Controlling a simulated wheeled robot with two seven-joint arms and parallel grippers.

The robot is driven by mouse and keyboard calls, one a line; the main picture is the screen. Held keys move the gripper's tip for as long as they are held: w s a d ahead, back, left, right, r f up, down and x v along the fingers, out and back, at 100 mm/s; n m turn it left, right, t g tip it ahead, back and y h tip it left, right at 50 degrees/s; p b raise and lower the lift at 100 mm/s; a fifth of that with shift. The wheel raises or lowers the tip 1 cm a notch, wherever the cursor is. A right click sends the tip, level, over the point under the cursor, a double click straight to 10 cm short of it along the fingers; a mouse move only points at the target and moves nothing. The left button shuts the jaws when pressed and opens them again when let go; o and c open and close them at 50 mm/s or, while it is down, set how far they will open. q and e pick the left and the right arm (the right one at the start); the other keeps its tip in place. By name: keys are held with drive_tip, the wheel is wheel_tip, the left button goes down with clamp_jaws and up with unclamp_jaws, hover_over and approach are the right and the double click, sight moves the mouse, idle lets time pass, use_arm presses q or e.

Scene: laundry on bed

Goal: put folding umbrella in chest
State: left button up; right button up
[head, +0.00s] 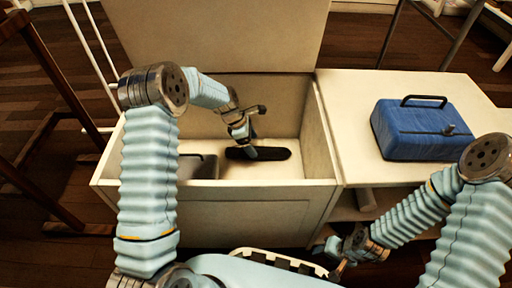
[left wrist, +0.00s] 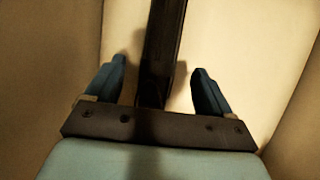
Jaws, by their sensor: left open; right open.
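The chest (head: 265,197) is cream coloured, with its lid raised at the back. A dark, long, narrow object that looks like the folding umbrella (head: 274,154) lies flat on the chest floor. In the left wrist view the umbrella (left wrist: 165,40) runs between my two fingers, with a gap on each side. My left gripper (head: 246,138) reaches down inside the chest at the umbrella's left part; its jaws are open. My right gripper (head: 340,262) is open and empty, low in front of the shelf unit; its fingertips are small and hard to make out.
A grey box-like item (head: 198,166) sits in the chest's left part, partly hidden by my left arm. A blue case (head: 418,130) with a dark handle stands on the cream table (head: 350,90) at the right. A white basket-like rim (head: 270,256) shows at the bottom. The chest walls surround my left gripper.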

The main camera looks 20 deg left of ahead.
use_arm(q)
drive_tip(key=p+v, duration=0.1)
drive_tip(key=v, duration=0.5)
drive_tip(key=shift+s+a+r, duration=0.1)
drive_tip(key=shift+r, duration=0.3)
